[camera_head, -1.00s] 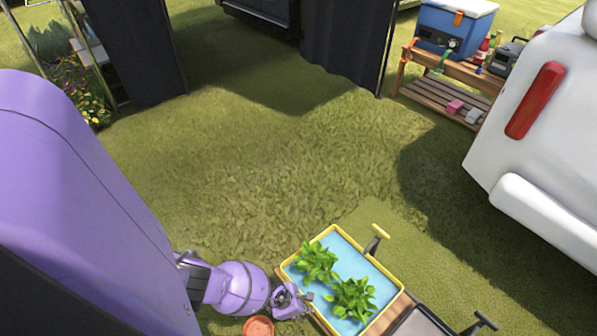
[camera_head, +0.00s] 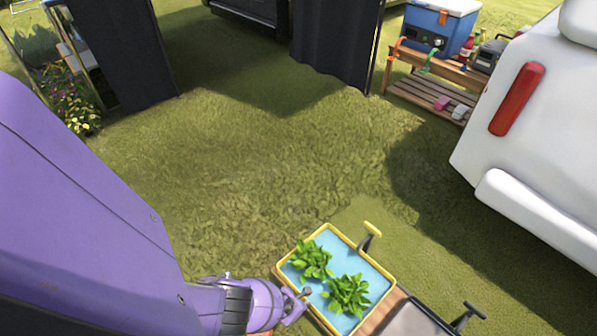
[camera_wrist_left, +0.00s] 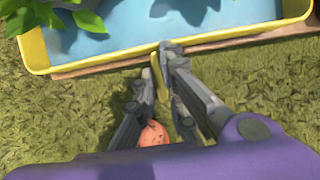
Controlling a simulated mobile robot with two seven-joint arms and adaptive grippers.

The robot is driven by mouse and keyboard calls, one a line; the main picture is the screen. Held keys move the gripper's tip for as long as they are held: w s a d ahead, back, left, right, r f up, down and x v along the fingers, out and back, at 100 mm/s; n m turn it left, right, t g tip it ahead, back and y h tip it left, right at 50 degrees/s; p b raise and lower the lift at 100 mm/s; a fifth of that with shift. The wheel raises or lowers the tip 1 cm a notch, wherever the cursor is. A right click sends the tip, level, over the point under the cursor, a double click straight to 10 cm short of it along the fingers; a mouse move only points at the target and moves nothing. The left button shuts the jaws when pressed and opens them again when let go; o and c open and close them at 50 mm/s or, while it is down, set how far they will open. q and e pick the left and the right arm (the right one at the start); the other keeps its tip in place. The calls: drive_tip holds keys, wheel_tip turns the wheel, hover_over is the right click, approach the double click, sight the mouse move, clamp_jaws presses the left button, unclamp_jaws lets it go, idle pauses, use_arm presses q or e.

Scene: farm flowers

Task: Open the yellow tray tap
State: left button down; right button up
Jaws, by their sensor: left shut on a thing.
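A yellow-rimmed tray (camera_head: 330,228) holds light blue water and two leafy green plants; its rim (camera_wrist_left: 110,58) also shows in the left wrist view. My left gripper (camera_head: 303,294) is at the tray's near left edge. In the left wrist view, my left gripper (camera_wrist_left: 160,62) has its fingers against a thin yellow piece (camera_wrist_left: 157,76), which looks like the tap, just outside the rim. The gripper is shut on it; the fingers hide part of it. A yellow-topped handle (camera_head: 373,228) stands at the tray's far right side. My right gripper is not in view.
A terracotta pot (camera_wrist_left: 153,133) is on the grass below the left fingers. A dark tray (camera_head: 412,322) with a black handle (camera_head: 474,311) adjoins the yellow one on a wooden base. A white vehicle (camera_head: 535,150) is at the right. Open grass lies beyond the trays.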

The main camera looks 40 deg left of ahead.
use_arm(q)
drive_tip(key=shift+s, duration=0.1)
drive_tip(key=c, duration=1.8)
unclamp_jaws()
drive_tip(key=shift+c, duration=0.2)
drive_tip(key=shift+a+f+m, duration=0.1)
drive_tip(key=shift+m, duration=0.3)
